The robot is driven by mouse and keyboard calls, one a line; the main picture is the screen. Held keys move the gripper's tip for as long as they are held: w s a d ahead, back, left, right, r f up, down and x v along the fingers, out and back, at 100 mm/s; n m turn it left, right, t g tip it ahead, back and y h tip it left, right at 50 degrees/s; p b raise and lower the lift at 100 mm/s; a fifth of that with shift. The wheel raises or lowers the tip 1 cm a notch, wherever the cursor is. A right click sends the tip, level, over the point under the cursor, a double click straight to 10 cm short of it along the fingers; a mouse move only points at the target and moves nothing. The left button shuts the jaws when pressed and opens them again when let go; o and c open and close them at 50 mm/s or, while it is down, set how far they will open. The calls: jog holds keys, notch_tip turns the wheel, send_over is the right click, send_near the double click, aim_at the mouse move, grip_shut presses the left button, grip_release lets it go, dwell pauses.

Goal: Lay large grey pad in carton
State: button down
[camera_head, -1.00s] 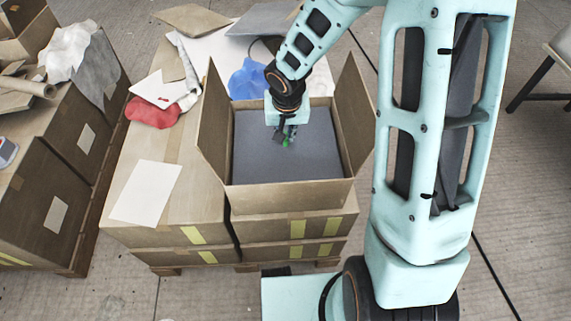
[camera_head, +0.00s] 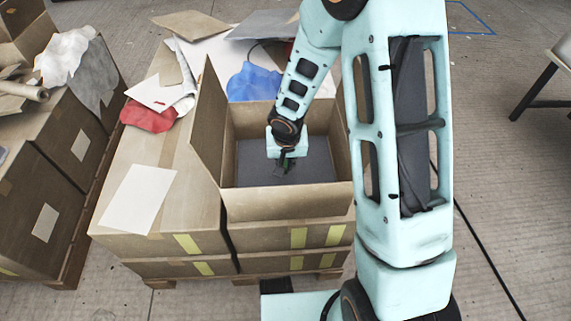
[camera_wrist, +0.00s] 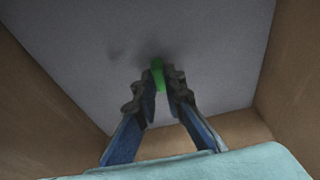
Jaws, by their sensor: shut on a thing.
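The large grey pad (camera_head: 305,172) lies flat or nearly flat inside the open carton (camera_head: 285,205), low between its walls. It also shows in the wrist view (camera_wrist: 90,50), where it fills much of the space between the brown walls. My gripper (camera_head: 284,168) reaches down into the carton. In the wrist view my gripper (camera_wrist: 160,78) has its two fingertips close together on a small green piece (camera_wrist: 157,72) at the pad's face, which looks like a grip tab of the pad. Whether the pad rests on the carton's bottom is hidden.
The carton stands on stacked boxes, with its left flap (camera_head: 209,120) raised. A white sheet (camera_head: 138,198) lies on the box to the left. A red cloth (camera_head: 148,117) and a blue cloth (camera_head: 254,82) lie behind. My arm covers the carton's right side.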

aim_at(286, 180)
jog(key=shift+f, duration=0.15)
jog(key=c, duration=2.5)
grip_release()
jog(key=o, duration=0.5)
jog(key=p+v, duration=0.5)
jog(key=v, duration=0.7)
jog(key=shift+w, duration=0.1)
